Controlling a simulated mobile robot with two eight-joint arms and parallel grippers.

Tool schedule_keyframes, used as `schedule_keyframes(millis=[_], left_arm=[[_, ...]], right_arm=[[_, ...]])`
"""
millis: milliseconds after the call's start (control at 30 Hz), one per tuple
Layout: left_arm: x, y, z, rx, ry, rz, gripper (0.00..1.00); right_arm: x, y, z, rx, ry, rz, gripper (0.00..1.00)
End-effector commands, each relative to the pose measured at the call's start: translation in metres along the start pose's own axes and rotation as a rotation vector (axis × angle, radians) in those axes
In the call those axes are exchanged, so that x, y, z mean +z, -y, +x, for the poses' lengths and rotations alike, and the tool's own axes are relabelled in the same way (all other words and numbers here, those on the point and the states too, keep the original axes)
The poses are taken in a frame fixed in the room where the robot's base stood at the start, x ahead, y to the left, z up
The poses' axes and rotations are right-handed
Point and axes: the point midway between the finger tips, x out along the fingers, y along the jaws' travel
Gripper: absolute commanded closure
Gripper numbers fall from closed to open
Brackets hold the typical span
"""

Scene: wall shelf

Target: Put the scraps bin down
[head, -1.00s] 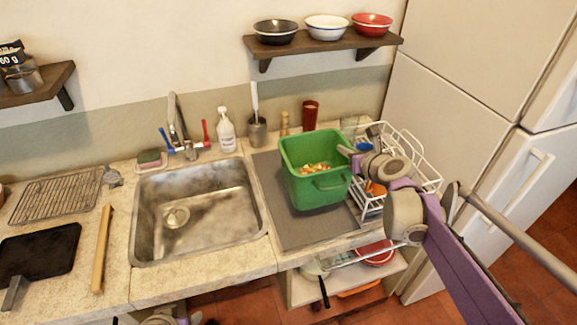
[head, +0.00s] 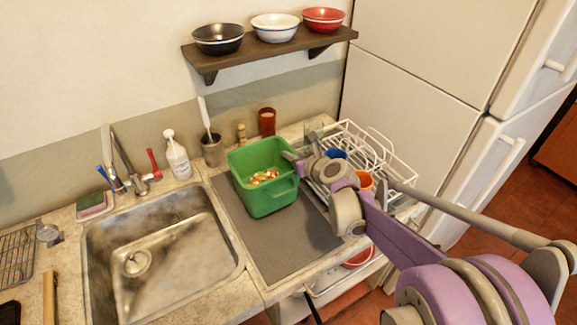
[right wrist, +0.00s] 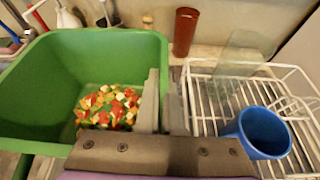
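The green scraps bin (head: 268,199) is upright over the back part of the grey mat (head: 290,245), right of the sink. Its base looks at or close to the mat; I cannot tell whether it touches. Chopped red, orange and pale scraps (right wrist: 108,107) lie inside it. My right gripper (head: 297,160) is at the bin's right rim. In the right wrist view its two fingers (right wrist: 163,105) straddle the right wall and look closed on it. My left gripper is not in view.
A white wire dish rack (head: 395,165) with a blue cup (right wrist: 264,132) stands right of the bin. A red-brown tumbler (head: 267,122), a utensil pot (head: 212,150) and a soap bottle (head: 177,158) are behind. The sink (head: 165,250) is left. A bowl shelf (head: 250,55) hangs above.

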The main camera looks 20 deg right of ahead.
Motion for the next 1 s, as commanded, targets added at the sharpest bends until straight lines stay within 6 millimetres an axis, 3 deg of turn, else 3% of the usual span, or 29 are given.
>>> schedule_keyframes(millis=[200, 633, 800, 1000], left_arm=[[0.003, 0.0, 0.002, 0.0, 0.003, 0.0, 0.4], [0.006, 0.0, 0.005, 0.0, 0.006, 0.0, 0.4], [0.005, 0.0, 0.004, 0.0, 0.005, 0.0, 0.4], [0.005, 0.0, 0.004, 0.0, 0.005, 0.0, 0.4]], right_arm=[[-0.029, 0.002, 0.012, 0.0, 0.0, 0.001, 1.0], [-0.036, 0.002, 0.015, 0.0, -0.001, 0.001, 1.0], [-0.035, 0.002, 0.014, 0.0, 0.0, 0.0, 0.69], [-0.035, 0.002, 0.014, 0.0, 0.0, 0.0, 0.66]])
